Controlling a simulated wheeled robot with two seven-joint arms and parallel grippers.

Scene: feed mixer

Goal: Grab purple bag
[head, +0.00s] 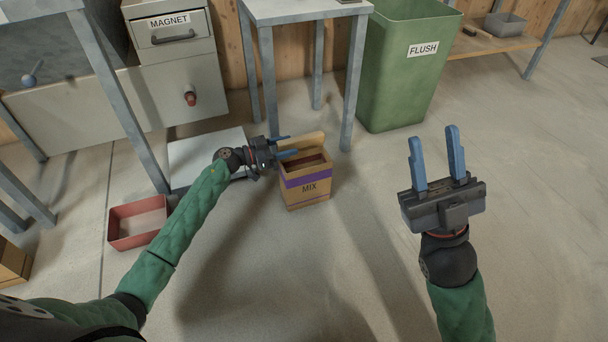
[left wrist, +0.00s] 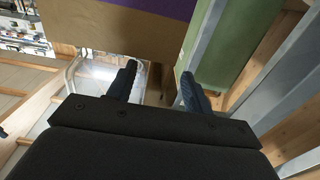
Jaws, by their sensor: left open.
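I cannot tell whether a bag wall lies between these fingers. My right gripper (head: 433,133) is open and empty, well to the right of the bag.
A grey metal table (head: 305,12) stands just behind the bag, its legs close to my left gripper. A green FLUSH bin (head: 400,75) is behind to the right. A red tray (head: 137,222) lies at left, below the MAGNET drawer (head: 172,32). The floor at front centre is clear.

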